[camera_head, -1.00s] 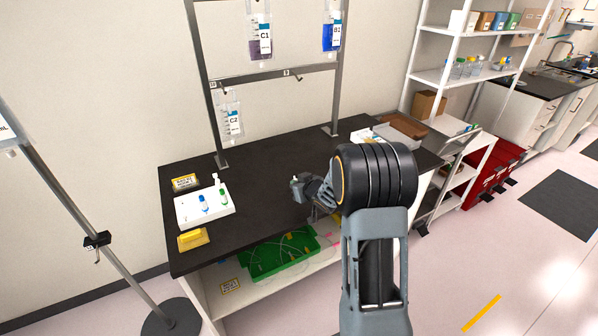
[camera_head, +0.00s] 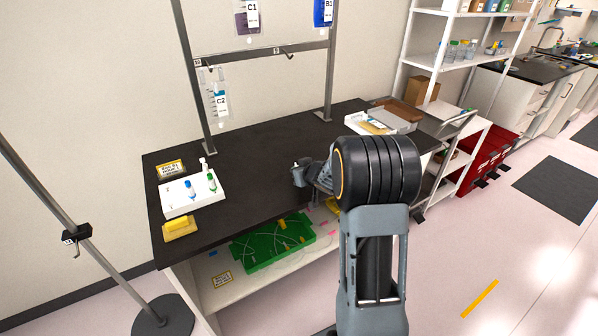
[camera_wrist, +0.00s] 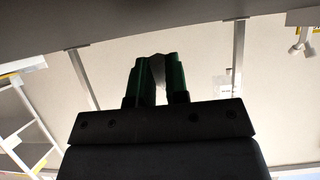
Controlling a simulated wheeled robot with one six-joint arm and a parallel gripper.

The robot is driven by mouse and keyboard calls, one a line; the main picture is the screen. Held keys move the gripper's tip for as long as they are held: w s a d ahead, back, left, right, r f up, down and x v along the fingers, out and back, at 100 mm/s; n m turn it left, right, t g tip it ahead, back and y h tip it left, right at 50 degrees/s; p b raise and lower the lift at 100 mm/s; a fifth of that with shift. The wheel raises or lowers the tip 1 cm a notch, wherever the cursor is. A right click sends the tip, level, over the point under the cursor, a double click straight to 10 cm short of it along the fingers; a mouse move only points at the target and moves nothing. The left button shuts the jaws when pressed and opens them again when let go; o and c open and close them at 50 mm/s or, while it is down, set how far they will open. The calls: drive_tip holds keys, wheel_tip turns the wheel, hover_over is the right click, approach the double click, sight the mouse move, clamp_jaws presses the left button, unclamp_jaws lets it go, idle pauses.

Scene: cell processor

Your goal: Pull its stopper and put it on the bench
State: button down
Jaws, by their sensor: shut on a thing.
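My gripper (camera_head: 299,174) is above the dark bench (camera_head: 255,205), right of the white rack. In the wrist view my gripper (camera_wrist: 158,78) shows two green fingers close together, with a small pale thing (camera_wrist: 158,66) between them. It is too small and shadowed to tell whether this is a stopper. The white rack (camera_head: 178,208) on the bench's left holds a blue-marked tube (camera_head: 191,190) and a green-marked tube (camera_head: 212,183). A white piece (camera_head: 203,164) stands at its back edge. My arm hides part of the bench.
Bags C1 (camera_head: 251,14) and C2 (camera_head: 221,102) hang on the metal frame (camera_head: 195,110). Trays (camera_head: 390,122) stand at the back right. A green tray (camera_head: 262,256) lies on the shelf below. Mid-bench is clear.

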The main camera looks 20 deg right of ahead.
drive_tip(key=shift+f, duration=0.15)
drive_tip(key=c, duration=1.1)
unclamp_jaws()
drive_tip(key=shift+o, duration=0.2)
drive_tip(key=p+v, duration=0.3)
drive_tip(key=v, duration=1.1)
drive_tip(key=shift+w, duration=0.1)
